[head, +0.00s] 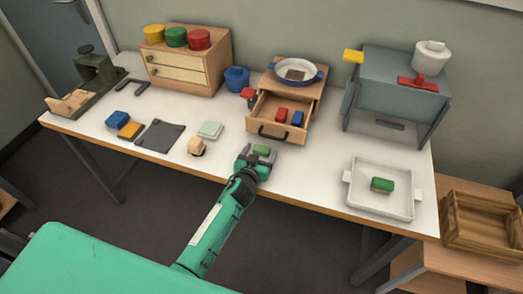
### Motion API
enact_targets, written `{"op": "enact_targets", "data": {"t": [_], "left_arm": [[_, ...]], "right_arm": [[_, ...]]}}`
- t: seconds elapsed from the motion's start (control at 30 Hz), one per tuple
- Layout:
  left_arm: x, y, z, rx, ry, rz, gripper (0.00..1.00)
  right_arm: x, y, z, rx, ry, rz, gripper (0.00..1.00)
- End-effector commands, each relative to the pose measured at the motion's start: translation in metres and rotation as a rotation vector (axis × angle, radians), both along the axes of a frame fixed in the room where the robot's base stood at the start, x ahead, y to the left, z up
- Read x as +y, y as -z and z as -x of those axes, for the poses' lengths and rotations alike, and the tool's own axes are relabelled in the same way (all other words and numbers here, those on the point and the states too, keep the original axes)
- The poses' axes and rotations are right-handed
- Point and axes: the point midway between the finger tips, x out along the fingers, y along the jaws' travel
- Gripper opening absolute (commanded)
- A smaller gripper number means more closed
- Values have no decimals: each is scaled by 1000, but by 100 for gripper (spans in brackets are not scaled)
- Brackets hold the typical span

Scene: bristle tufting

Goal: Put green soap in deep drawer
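A light green block, which looks like the green soap (262,150), lies at the table's front middle. My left gripper (257,158) is at it, with the fingers around the block. I cannot tell whether they press on it. The small wooden cabinet has an open drawer (265,128) just behind the gripper, holding a red block (281,115) and a blue block (298,118). A wooden cabinet (185,62) at the back left has two shut drawers. Which drawer is the deep one is unclear. My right gripper is not in view.
A blue pan (295,72) sits on the small cabinet. A grey oven-like box (395,95) stands back right. A dark mat (160,136) and pale green block (210,129) lie left.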

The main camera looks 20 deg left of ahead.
Motion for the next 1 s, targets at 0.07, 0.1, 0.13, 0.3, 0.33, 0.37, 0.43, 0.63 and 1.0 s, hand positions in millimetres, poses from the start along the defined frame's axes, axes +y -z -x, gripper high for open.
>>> {"op": "enact_targets", "data": {"t": [0.07,0.1,0.13,0.3,0.33,0.37,0.43,0.63,1.0], "left_arm": [[0,0,0,0,0,0,62],[0,0,0,0,0,0,55],[0,0,0,0,0,0,49],[0,0,0,0,0,0,28],[0,0,0,0,0,0,28],[0,0,0,0,0,0,28],[0,0,0,0,0,0,28],[1,-4,4,-1,-1,0,28],[2,-32,50,-1,1,0,28]], "right_arm": [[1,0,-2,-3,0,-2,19],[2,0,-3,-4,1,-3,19],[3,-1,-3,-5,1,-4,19],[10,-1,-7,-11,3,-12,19],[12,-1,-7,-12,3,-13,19],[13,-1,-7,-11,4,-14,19],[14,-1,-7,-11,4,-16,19],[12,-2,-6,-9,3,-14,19],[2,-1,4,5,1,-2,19]]}}
